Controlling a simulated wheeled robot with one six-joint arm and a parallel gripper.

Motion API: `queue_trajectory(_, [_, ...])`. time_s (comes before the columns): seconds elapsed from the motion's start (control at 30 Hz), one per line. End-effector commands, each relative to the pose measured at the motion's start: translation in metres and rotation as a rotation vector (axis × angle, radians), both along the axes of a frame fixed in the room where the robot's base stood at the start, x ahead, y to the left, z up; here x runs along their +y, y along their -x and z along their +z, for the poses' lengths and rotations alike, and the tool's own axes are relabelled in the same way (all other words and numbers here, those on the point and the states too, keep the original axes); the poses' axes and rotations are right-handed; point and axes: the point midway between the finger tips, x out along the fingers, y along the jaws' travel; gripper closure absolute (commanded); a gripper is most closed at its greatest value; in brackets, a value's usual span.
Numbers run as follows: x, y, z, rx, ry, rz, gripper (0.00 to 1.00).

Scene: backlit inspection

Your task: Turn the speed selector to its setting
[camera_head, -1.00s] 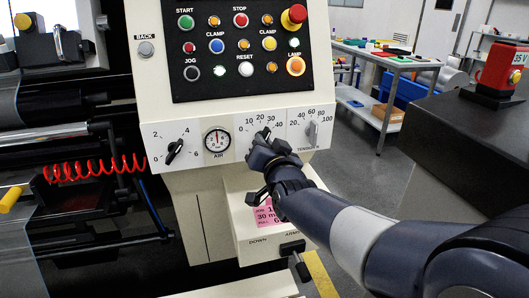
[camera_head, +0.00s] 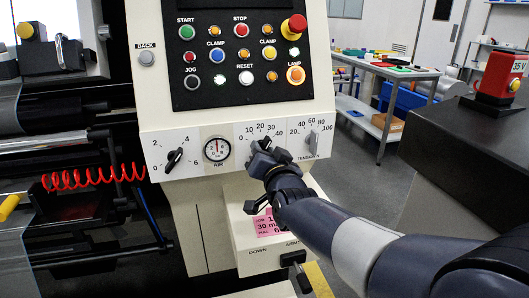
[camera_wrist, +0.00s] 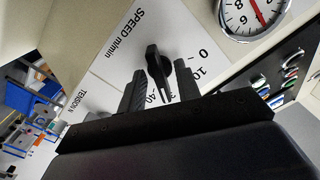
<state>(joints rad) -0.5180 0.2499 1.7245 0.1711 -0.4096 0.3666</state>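The speed selector is a black lever knob on a white plate, marked SPEED m/min with a scale from 0 to 40. In the wrist view the knob (camera_wrist: 157,62) sits between my gripper's two dark fingers (camera_wrist: 161,72), its pointed end toward the 20–30 part of the scale. Gaps show on both sides, so my gripper is open around or just in front of it; depth is hard to tell. In the head view my gripper (camera_head: 261,150) is at the speed dial and mostly covers the knob. A pink card (camera_head: 268,225), partly hidden by my arm, reads "30 m".
An air gauge (camera_head: 217,149) and another black knob (camera_head: 174,160) are left of the speed dial. The tension knob (camera_head: 313,142) is close on its right. The button panel (camera_head: 245,60) is above. A dark counter (camera_head: 465,135) stands at right.

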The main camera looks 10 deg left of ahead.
Motion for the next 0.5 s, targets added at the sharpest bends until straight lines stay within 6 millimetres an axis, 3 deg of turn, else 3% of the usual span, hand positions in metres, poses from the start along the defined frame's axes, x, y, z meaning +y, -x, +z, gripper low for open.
queue_trajectory(0.27, [-0.003,0.006,0.001,-0.001,-0.001,0.0,0.68])
queue_trajectory(0.5, [-0.019,0.039,0.001,0.0,0.0,0.001,0.68])
